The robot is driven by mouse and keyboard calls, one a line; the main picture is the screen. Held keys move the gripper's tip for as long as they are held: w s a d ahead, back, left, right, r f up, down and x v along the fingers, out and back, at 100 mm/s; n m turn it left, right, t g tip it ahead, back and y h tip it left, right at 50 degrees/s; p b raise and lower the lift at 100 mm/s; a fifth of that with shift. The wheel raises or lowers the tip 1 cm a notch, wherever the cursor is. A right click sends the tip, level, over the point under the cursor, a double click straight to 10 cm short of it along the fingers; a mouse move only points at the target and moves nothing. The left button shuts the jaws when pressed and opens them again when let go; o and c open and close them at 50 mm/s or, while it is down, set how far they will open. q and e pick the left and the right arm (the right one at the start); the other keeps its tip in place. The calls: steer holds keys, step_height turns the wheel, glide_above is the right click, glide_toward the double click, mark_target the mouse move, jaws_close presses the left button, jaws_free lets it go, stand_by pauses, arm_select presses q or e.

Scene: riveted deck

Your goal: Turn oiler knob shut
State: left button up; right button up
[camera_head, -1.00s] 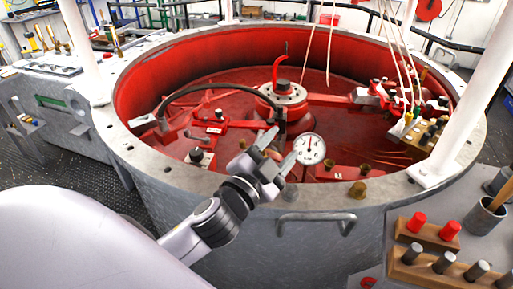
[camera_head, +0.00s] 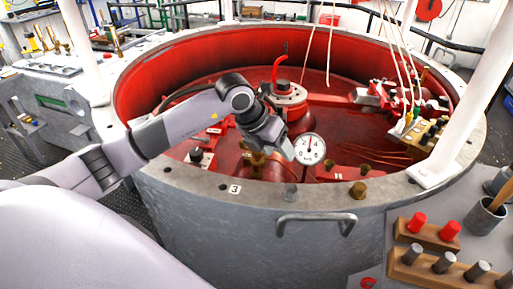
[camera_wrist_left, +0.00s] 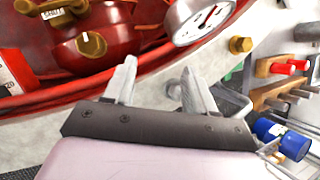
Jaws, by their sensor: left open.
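A brass knob (camera_wrist_left: 90,44) on the red machinery shows at the upper left of the left wrist view. A small label beside it appears to read SHUT (camera_wrist_left: 52,14). In the head view, brass fittings (camera_head: 257,161) show just below my left gripper (camera_head: 281,148), partly covered by it; I cannot tell which part is the knob. My left gripper is over the inner near side of the round tub. In the left wrist view its two fingers (camera_wrist_left: 160,82) are apart with nothing between them, and the knob is off to their left, apart from them. My right gripper is not in view.
A white dial gauge (camera_head: 309,149) stands close right of the gripper. The grey tub rim (camera_head: 310,197) runs in front, with a handle (camera_head: 315,218) below it. A brass cap (camera_head: 358,190) sits on the rim. White posts (camera_head: 470,95) and hanging ropes (camera_head: 400,50) stand at the right.

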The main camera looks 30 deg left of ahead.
mark_target(258, 153)
arm_select(q)
steer(key=a+r+n+y, duration=0.1)
steer(key=a+y, duration=0.2)
steer(key=a, duration=0.4)
steer(key=shift+g, duration=0.3)
steer(key=x, duration=0.7)
steer(key=shift+a+p, duration=0.3)
steer(key=shift+p, duration=0.05)
steer(key=c, duration=1)
